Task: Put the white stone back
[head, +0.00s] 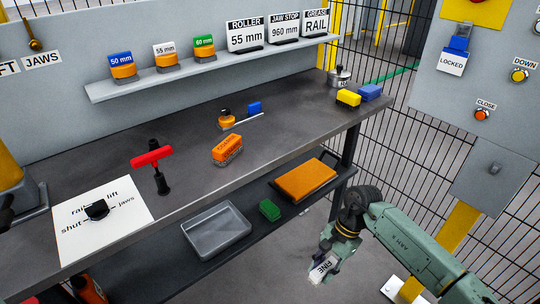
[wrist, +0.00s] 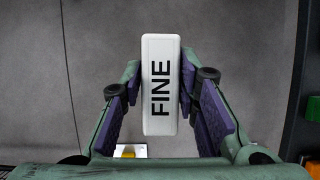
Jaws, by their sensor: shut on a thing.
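The white stone (wrist: 160,118) is a long white block marked FINE. In the wrist view it sits upright in the picture between the two finger pads, which touch its long sides. My gripper (wrist: 158,100) is shut on it. In the head view, my gripper (head: 333,258) hangs at the lower right, in front of the bench, with the white stone (head: 322,268) below it, over the floor. Part of the stone is hidden by the fingers in the head view.
On the bench (head: 300,140) are an orange block (head: 227,149), a red-handled tool (head: 152,158), and yellow (head: 348,98) and blue (head: 370,92) blocks. The lower shelf holds a grey tray (head: 216,230), a green block (head: 270,210) and an orange-topped tray (head: 305,180). A mesh fence stands right.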

